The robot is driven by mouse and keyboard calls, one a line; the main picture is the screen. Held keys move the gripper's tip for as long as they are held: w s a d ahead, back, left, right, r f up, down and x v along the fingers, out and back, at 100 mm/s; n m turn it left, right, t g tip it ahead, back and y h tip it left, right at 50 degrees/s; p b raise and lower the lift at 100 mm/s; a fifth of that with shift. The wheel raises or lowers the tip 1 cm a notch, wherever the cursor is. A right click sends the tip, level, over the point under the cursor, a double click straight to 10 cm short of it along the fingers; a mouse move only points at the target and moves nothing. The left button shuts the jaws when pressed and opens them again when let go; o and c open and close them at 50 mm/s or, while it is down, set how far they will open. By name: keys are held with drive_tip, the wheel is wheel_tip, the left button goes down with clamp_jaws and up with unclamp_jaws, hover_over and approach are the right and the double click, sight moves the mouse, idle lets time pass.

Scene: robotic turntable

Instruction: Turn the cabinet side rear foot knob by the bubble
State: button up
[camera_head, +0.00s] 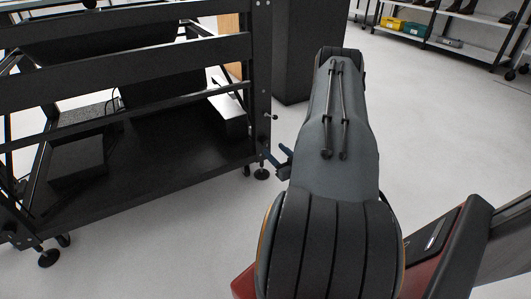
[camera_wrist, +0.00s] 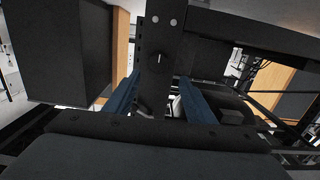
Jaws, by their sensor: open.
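A black metal frame (camera_head: 120,93) stands on levelling feet at the left of the head view. A small knob or lever (camera_head: 272,116) sticks out from that post. In the wrist view a round black knob with a white mark (camera_wrist: 157,59) shows on the dark post. My gripper (camera_head: 281,158) is beside the lower post in the head view. In the wrist view my gripper (camera_wrist: 159,80) is open and empty, its blue fingers on either side of the post's line. I cannot make out a bubble.
A tall dark cabinet (camera_head: 298,50) stands behind the frame; it is also at the left of the wrist view (camera_wrist: 70,50). Another foot (camera_head: 48,258) is at the frame's front left. Shelves (camera_head: 450,43) stand at the far right. The grey floor right of the cabinet is clear.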

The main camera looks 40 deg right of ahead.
sight(267, 142)
drive_tip(key=b+x, duration=0.1)
drive_tip(key=x, duration=0.1)
drive_tip(key=b+x, duration=0.1)
drive_tip(key=x, duration=0.1)
drive_tip(key=b+x, duration=0.1)
drive_tip(key=x, duration=0.2)
drive_tip(key=shift+d+f+b, duration=0.25)
drive_tip(key=shift+f+b, duration=0.05)
drive_tip(key=shift+b, duration=0.1)
drive_tip(key=c, duration=1)
